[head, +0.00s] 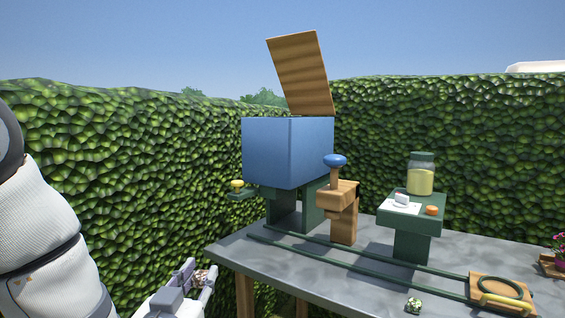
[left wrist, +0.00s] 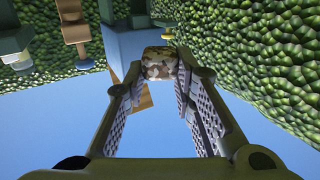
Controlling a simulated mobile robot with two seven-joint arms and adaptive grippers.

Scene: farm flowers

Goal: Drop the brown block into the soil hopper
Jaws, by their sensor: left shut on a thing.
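My left gripper (head: 196,278) is low in the head view, left of the table, shut on a speckled brown and whitish block (head: 201,277). In the left wrist view the block (left wrist: 160,62) sits between the fingertips (left wrist: 160,75). The soil hopper looks to be the blue box (head: 285,152) on green legs at the table's back left. Its wooden lid (head: 300,75) stands raised. The gripper is lower in the picture than the box and to its left. The inside of the box is hidden. My right gripper is not in view.
A wooden post with a blue knob (head: 335,160) stands before the box. A green stand (head: 411,228) holds a jar (head: 421,174). A yellow knob (head: 237,184) juts out at the box's left. Green rails (head: 345,266) cross the table (head: 270,262). Hedges (head: 120,180) stand behind.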

